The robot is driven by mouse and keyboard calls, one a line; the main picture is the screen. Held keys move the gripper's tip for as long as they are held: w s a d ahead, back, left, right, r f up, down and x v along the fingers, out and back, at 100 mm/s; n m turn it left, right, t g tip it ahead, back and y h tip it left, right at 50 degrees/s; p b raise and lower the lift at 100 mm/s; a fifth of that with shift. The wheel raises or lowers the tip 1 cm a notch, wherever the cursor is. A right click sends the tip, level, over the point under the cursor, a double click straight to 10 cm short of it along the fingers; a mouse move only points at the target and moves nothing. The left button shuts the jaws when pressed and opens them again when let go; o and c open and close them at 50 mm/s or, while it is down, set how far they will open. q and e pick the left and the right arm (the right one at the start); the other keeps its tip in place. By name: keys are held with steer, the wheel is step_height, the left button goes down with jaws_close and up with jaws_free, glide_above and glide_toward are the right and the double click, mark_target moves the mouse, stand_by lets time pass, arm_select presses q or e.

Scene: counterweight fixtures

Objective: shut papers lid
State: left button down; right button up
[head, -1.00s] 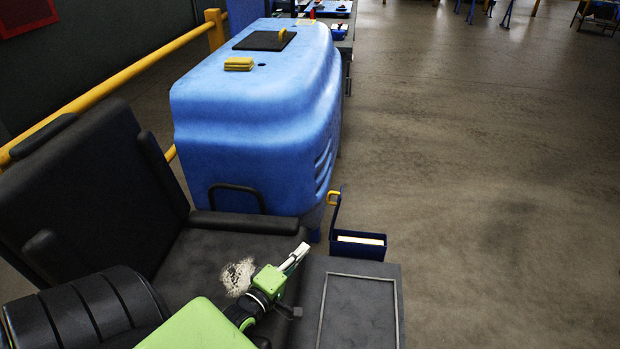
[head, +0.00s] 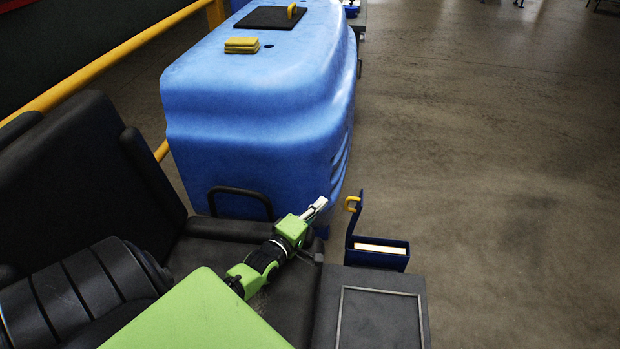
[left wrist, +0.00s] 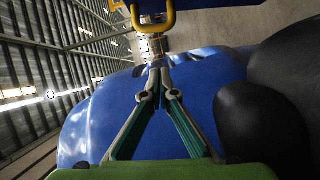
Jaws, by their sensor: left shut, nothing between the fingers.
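The papers box (head: 377,253) is a dark blue open box with pale papers (head: 381,248) in it, at the end of the grey console in the head view. Its lid (head: 352,219) stands upright on the box's left side, with a yellow handle (head: 352,203) at its top. The yellow handle also shows at the top of the left wrist view (left wrist: 153,22), beyond the fingertips. My left gripper (head: 320,203) is shut and empty, a short way left of the handle and apart from it. My right gripper is not in view.
A large blue rounded housing (head: 250,150) stands just behind my left gripper. A black seat (head: 75,180) with armrests is at the left. The grey console (head: 380,315) with a framed panel lies in front. Open floor (head: 490,190) is at the right.

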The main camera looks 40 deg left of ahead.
arm_select(q)
steer(key=w+d, duration=0.3)
steer(key=shift+w+d+f, duration=0.1)
steer(key=shift+d+f, duration=0.15)
steer(key=shift+f, duration=0.15)
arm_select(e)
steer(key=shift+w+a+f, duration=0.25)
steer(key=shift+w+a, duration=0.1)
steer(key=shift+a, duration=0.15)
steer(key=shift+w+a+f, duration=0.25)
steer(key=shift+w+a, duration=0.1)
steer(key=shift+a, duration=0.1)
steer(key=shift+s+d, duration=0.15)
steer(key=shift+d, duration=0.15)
